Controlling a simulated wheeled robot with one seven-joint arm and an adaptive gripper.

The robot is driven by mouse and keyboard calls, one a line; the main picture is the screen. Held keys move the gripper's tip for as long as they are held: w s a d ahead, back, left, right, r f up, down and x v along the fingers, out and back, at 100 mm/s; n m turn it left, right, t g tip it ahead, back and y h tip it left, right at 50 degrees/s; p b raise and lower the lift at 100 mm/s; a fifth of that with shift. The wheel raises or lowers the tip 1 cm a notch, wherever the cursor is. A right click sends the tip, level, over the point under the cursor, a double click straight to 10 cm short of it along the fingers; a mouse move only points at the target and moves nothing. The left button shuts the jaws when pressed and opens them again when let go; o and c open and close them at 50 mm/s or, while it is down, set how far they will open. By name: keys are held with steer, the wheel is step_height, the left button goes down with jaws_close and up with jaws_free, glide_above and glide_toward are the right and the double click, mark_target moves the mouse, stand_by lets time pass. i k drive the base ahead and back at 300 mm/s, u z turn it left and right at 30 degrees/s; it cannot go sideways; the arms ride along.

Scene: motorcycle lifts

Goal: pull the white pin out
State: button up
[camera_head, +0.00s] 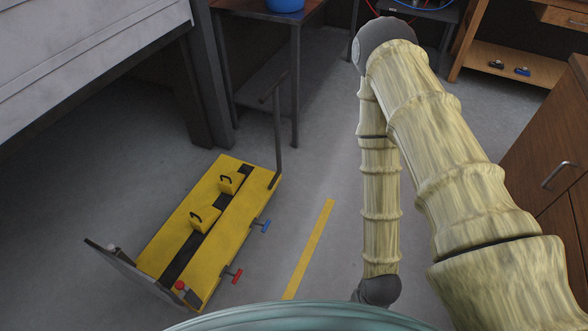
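A small pale, whitish knob (111,248) shows at the left end of a yellow lift platform (220,253), beside the top of an upright dark plate. It may be the white pin; it is too small to tell, and its lower part is hidden. On the platform's near right side stick out a blue T-shaped pin (263,226) and a red T-shaped pin (235,275). My gripper is not in view; my arm folds down to a dark joint right of the platform, and what follows is out of sight.
The dark end plate (130,270) and a dark post (277,140) rise from the platform. A red knob (180,285) sits at its near corner. A yellow floor stripe (310,248) lies on clear floor to the right. A wooden cabinet (545,165) stands at right.

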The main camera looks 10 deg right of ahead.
mark_target(110, 247)
steer(key=u, duration=1.85)
steer(key=i, duration=1.2)
steer(key=z, duration=0.3)
